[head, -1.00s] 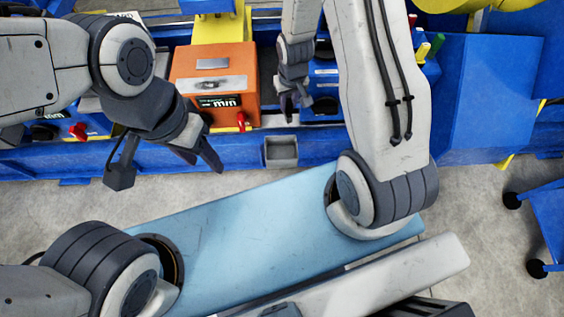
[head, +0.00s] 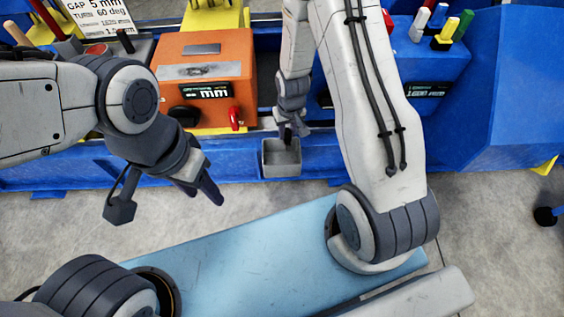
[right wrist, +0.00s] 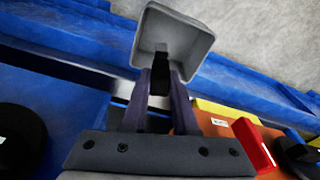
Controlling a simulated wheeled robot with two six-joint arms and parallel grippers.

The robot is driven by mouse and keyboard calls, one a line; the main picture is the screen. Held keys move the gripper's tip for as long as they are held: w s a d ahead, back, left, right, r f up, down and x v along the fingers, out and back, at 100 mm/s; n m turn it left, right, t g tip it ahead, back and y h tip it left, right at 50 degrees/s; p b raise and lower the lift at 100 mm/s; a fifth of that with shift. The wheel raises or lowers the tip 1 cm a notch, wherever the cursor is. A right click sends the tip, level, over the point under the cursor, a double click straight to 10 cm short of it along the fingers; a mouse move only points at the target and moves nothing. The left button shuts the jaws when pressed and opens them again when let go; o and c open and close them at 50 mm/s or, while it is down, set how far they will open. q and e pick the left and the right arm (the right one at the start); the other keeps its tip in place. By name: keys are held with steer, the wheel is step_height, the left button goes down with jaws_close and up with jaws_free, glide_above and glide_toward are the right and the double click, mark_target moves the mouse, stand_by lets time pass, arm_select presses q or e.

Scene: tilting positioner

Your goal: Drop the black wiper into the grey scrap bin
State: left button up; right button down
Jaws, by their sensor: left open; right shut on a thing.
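The grey scrap bin (head: 282,171) is a small open box at the front of the blue bench, right of centre-left in the head view. It also shows at the top of the right wrist view (right wrist: 198,48). My right gripper (head: 290,134) is at the bin's far rim in the head view. In the right wrist view its fingers (right wrist: 163,78) are shut on the black wiper (right wrist: 161,70), whose dark end points toward the bin's opening. I cannot tell its exact depth. My left gripper (head: 208,192) is open and empty, over the floor left of the bin.
An orange box (head: 212,75) with a display and red knob stands on the blue bench left of the bin. Coloured handles (head: 446,36) stand in a blue holder at right. A light blue panel (head: 250,245) lies in front. A printed card (head: 100,14) is at the upper left.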

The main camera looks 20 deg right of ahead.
mark_target(287, 141)
step_height(287, 141, down, 5)
steer(key=b, duration=0.4)
arm_select(q)
step_height(287, 141, down, 5)
steer(key=shift+r, duration=0.1)
arm_select(e)
steer(key=c, duration=0.6)
jaws_free()
steer(key=r+p, duration=0.1)
steer(key=r, duration=0.2)
steer(key=s+r+p, duration=0.1)
steer(key=r, duration=0.3)
steer(key=r+p, duration=0.2)
steer(key=r, duration=0.1)
steer(key=shift+s+r, duration=0.15)
steer(key=shift+r, duration=0.1)
arm_select(q)
step_height(287, 141, up, 4)
steer(key=shift+r, duration=0.1)
